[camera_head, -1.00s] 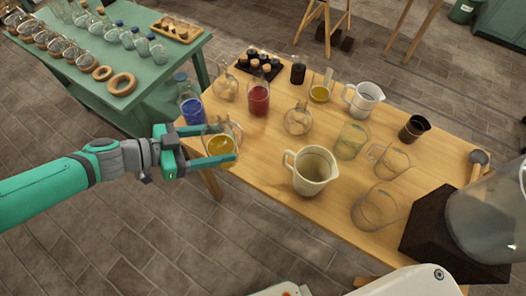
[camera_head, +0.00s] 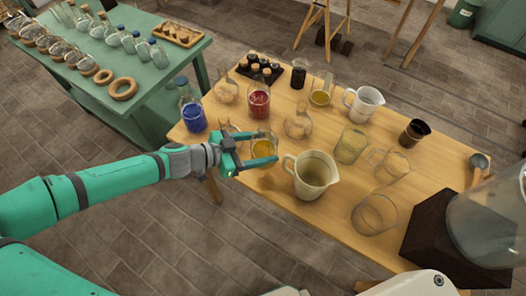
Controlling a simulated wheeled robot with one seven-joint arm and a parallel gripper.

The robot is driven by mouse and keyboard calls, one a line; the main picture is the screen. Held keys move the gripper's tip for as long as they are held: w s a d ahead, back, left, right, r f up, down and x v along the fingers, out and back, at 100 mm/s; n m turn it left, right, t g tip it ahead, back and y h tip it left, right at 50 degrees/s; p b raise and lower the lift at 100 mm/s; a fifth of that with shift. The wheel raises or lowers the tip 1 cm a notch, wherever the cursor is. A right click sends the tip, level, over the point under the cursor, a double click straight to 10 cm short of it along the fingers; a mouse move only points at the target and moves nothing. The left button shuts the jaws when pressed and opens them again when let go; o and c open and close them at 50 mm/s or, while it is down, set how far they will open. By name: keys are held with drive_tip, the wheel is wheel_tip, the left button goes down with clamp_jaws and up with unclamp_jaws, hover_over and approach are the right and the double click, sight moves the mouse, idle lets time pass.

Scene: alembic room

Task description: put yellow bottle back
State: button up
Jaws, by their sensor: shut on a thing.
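The yellow bottle (camera_head: 264,150) is clear glass with yellow liquid in its lower part. My gripper (camera_head: 263,153) reaches in from the left with its fingers around the bottle and is shut on it. The bottle looks upright, over the left front part of the wooden table (camera_head: 335,222). I cannot tell whether its base touches the tabletop. The fingers hide part of the bottle.
A cream jug (camera_head: 311,176) stands close right of the bottle. An empty flask (camera_head: 299,123), a red bottle (camera_head: 259,101) and a blue bottle (camera_head: 192,112) stand behind and left. A small clear flask (camera_head: 229,130) is just left of the bottle.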

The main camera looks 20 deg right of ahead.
drive_tip(key=shift+w+d+f, duration=0.1)
drive_tip(key=shift+d+f, duration=0.1)
drive_tip(key=shift+f, duration=1.55)
drive_tip(key=shift+d+f, duration=0.1)
drive_tip(key=shift+f, duration=0.05)
drive_tip(key=o, duration=1.7)
drive_tip(key=shift+a+r, duration=0.2)
drive_tip(key=shift+a, duration=0.15)
drive_tip(key=v, duration=1.1)
drive_tip(key=shift+a+r, duration=0.1)
drive_tip(key=shift+a, duration=0.1)
